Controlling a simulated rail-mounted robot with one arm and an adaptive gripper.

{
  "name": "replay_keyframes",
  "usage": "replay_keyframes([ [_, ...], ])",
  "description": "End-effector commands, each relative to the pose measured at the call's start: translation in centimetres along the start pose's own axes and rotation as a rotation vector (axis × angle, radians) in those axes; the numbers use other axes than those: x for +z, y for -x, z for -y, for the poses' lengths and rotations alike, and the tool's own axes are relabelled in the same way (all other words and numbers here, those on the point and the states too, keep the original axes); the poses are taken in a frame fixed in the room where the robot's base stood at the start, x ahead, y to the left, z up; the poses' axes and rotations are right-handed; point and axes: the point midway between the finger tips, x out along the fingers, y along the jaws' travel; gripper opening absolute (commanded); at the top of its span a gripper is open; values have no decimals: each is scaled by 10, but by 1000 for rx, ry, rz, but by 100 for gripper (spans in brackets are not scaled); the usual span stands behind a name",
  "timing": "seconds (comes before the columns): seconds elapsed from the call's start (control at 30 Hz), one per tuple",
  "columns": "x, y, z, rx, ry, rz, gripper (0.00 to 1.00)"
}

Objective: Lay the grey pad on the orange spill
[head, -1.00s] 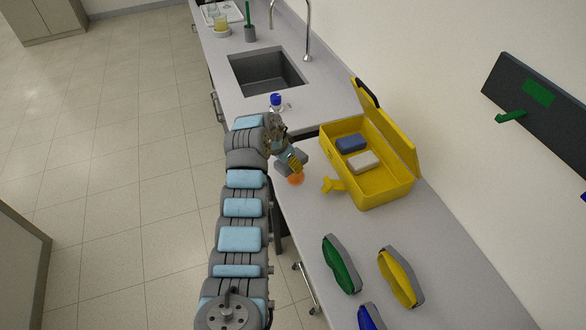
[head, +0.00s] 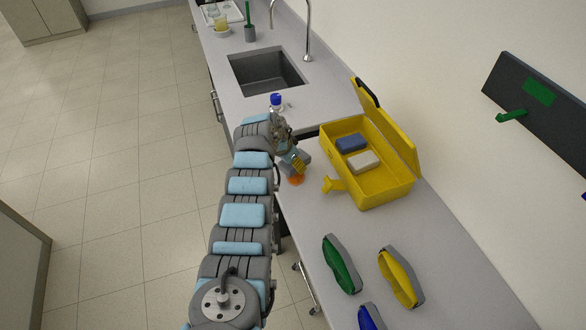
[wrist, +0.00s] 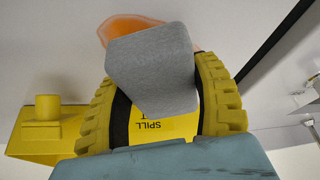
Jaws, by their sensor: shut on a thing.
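The grey pad (wrist: 152,70) is held between the two yellow ridged fingers of my gripper (wrist: 165,95) in the wrist view. The orange spill (wrist: 128,26) shows on the bench just beyond the pad, which hides part of it. In the head view the orange spill (head: 297,180) lies near the bench's front edge, left of the yellow case. My gripper (head: 300,163) is just above and behind it there. The grey pad (head: 301,156) shows small at the fingers. I cannot tell whether the pad touches the bench.
An open yellow case (head: 375,186) holds a blue block (head: 351,143) and a whitish block (head: 364,161). A yellow piece (head: 333,185) lies beside it. A blue-capped bottle (head: 276,103) stands behind my gripper. A sink (head: 266,72) is farther back.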

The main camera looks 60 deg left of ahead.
Motion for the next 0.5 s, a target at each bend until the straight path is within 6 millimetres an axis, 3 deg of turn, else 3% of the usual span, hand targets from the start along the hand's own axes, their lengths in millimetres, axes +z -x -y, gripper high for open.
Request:
replay_keyframes([
  [0.2,11,-22,-1,5,3,4,47],
  [0.5,12,-27,-1,2,0,1,47],
])
